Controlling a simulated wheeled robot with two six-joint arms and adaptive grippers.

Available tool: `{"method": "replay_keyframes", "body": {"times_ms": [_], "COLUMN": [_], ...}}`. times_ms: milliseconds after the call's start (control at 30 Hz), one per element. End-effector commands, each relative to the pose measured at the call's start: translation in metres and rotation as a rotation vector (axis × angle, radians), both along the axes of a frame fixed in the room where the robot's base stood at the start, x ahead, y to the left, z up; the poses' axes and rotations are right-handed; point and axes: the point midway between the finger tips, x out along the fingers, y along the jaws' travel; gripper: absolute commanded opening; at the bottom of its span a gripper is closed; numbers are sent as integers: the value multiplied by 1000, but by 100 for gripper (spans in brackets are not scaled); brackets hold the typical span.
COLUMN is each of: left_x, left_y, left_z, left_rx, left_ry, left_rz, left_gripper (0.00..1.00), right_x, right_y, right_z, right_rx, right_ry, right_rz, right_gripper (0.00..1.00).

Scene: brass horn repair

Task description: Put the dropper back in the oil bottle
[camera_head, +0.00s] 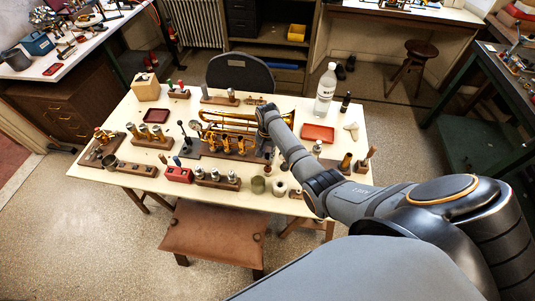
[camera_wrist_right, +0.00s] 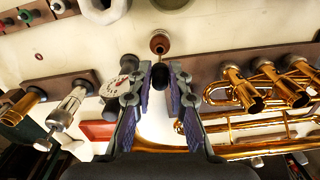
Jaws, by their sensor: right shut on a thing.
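My right gripper (camera_wrist_right: 160,80) is shut on the dropper (camera_wrist_right: 161,77), whose black bulb shows between the two fingertips in the right wrist view. A small reddish-brown bottle (camera_wrist_right: 160,41), seemingly the oil bottle, stands on the cream table just beyond the fingertips. The dropper's lower end is not clear, so I cannot tell whether it touches the bottle or is inside it. In the head view my right arm reaches over the middle of the table, and its wrist (camera_head: 268,116) hides the fingers. My left gripper is not in view.
A brass horn with valves (camera_wrist_right: 262,92) lies close beside the gripper. A wooden rack (camera_wrist_right: 42,92) with metal parts and a red tray (camera_wrist_right: 98,131) are on the other side. A white bottle (camera_head: 326,88) stands at the back. Blocks and tools crowd the left of the table.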

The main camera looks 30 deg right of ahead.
Motion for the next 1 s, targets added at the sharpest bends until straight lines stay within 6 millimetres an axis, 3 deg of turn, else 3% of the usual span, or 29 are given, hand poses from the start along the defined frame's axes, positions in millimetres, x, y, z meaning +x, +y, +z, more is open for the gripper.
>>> {"method": "replay_keyframes", "body": {"times_ms": [467, 1000], "left_x": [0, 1], "left_y": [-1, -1], "left_z": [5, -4], "left_rx": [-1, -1], "left_ry": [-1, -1], "left_rz": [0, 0], "left_gripper": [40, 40], "right_x": [0, 0], "right_y": [0, 0], "right_z": [0, -14], "right_rx": [1, 0], "right_ry": [-1, 0], "right_rz": [0, 0], "right_gripper": [4, 4]}}
